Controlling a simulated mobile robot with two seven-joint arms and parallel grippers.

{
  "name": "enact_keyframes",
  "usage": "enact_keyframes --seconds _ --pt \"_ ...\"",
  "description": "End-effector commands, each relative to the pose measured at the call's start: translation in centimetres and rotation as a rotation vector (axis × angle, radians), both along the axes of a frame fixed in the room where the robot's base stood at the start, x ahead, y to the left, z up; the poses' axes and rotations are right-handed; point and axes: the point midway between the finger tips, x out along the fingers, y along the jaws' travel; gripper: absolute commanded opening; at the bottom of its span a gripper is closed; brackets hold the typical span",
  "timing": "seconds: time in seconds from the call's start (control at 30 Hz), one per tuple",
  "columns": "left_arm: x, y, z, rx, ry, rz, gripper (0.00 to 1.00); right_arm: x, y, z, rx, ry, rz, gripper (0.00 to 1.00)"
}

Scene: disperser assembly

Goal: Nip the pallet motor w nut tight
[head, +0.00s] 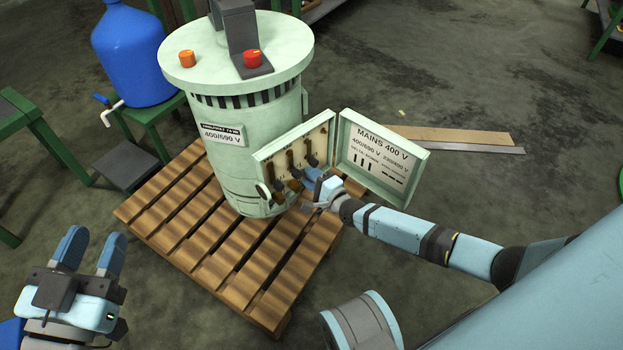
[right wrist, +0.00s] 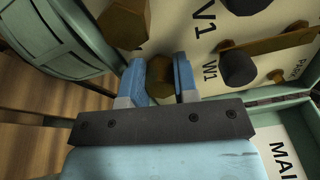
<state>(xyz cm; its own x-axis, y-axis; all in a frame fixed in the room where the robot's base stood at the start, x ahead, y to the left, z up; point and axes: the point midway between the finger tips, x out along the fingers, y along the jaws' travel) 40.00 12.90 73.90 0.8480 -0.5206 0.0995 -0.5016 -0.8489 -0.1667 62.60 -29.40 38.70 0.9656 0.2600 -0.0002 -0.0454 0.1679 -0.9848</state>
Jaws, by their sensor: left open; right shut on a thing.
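The pallet motor (head: 236,150) is a pale green cylinder standing on a wooden pallet, with its terminal box (head: 262,163) open at the right. In the right wrist view, my right gripper (right wrist: 160,82) is shut on a brass nut, the w nut (right wrist: 160,72), beside the W1 label. The nut's far end and what lies behind it are hidden. In the head view the right gripper (head: 309,180) is at the lower right of the terminal board and covers the nut. My left gripper (head: 92,250) is open and empty at the lower left, away from the motor.
The box lid (head: 380,155), marked MAINS 400 V, hangs open right beside my right gripper. Other brass parts and dark posts (right wrist: 238,68) sit close to the fingers. A blue drum (head: 128,55) stands behind left. Bare pallet slats (head: 185,232) lie in front of the motor.

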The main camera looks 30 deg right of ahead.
Motion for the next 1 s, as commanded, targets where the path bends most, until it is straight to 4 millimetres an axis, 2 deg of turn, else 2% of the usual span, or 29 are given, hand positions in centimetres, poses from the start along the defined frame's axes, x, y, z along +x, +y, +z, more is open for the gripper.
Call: enact_keyframes --seconds 0.3,0.77,0.8,0.87,1.0 --pt "-0.08 0.13 -0.26 0.016 -0.005 -0.002 0.43 -0.08 0.04 -0.07 0.083 0.024 0.001 0.04" --pt "-0.05 0.05 -0.20 0.010 -0.003 0.000 0.43 -0.09 0.05 -0.06 0.093 0.027 0.000 0.04" --pt "-0.04 0.04 -0.19 0.008 -0.004 0.001 0.43 -0.09 0.05 -0.05 0.093 0.027 0.000 0.37" --pt "-0.03 0.02 -0.17 0.005 -0.003 0.002 0.43 -0.08 0.05 -0.04 0.093 0.027 0.000 0.51" --pt "0.00 -0.03 -0.15 0.002 -0.003 0.003 0.43 -0.05 0.03 0.00 0.092 0.026 0.000 0.53"
